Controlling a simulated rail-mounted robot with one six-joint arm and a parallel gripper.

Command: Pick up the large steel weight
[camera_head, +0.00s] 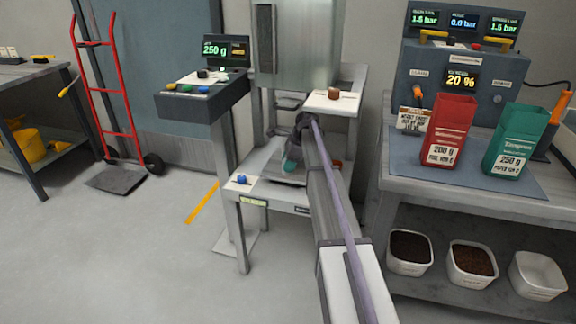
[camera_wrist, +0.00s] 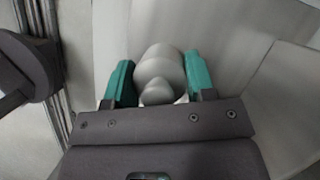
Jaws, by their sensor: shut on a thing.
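The large steel weight (camera_wrist: 160,66) is a smooth grey, rounded body with a knob, seen between the teal fingers in the wrist view. My gripper (camera_wrist: 160,82) is shut on it, with one finger at each side. In the head view my gripper (camera_head: 291,165) is at the lower shelf of the grey stand, over a pale plate (camera_head: 287,180). The weight itself is hidden there by my gripper and arm. I cannot tell whether the weight touches the plate.
A blue piece (camera_head: 242,180) sits at the shelf's left corner, and a reddish-brown piece (camera_head: 336,164) is at its right. A brown block (camera_head: 334,93) lies on the upper shelf (camera_head: 348,104). A control desk (camera_head: 203,98) stands left.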

